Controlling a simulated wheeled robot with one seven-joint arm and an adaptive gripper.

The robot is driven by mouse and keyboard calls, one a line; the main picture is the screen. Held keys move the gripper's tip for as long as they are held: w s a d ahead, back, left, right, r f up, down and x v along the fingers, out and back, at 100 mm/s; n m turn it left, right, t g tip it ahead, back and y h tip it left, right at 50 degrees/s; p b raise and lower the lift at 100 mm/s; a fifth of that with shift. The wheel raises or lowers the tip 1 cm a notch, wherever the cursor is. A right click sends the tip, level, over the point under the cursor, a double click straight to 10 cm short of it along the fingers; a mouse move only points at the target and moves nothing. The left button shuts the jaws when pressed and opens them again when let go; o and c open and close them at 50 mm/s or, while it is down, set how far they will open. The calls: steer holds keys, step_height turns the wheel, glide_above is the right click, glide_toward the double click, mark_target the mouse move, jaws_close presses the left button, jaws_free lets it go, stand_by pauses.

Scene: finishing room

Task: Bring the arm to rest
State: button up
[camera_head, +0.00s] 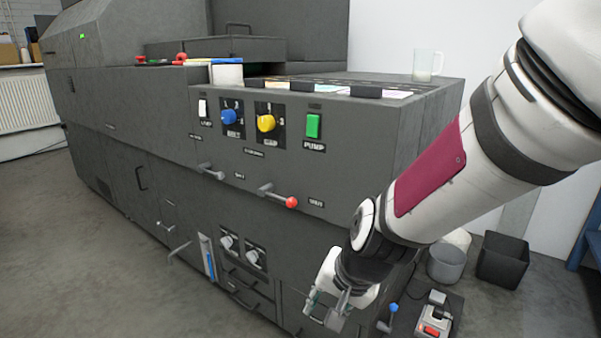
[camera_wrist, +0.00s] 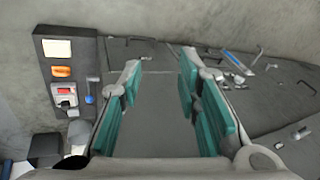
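My gripper (camera_head: 328,312) hangs low in front of the lower right part of the grey machine (camera_head: 300,235) in the head view. My white arm with a dark red panel comes down to it from the upper right. In the wrist view my gripper (camera_wrist: 158,85) shows two fingers with teal pads, spread well apart. Between the pads there is only the plain grey face of the machine, so it is open and empty. I see no contact between the fingers and the machine.
The machine has a lever with a red knob (camera_head: 291,202), a blue knob (camera_head: 229,117), a yellow knob (camera_head: 266,123) and a green switch (camera_head: 313,126). A glass mug (camera_head: 427,65) stands on top. A control panel (camera_wrist: 69,80) is beside my gripper. Bins (camera_head: 502,260) stand right.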

steer(key=s+d+r+n+g+h, duration=0.1)
steer(key=s+d+r, duration=0.35)
steer(key=s, duration=0.45)
steer(key=s+d+r+n+g+h, duration=0.1)
steer(key=s+d+r+n+g, duration=0.15)
steer(key=s+d, duration=0.45)
steer(key=s+d+r+n+h, duration=0.1)
steer(key=s+d+r, duration=0.3)
steer(key=s, duration=0.7)
step_height(320, 180, up, 40)
steer(key=t+p, duration=0.3)
steer(key=p, duration=3.5)
steer(key=shift+a+r+t, duration=0.2)
steer(key=shift+a+t, duration=0.15)
steer(key=shift+a, duration=0.1)
steer(key=shift+w, duration=0.15)
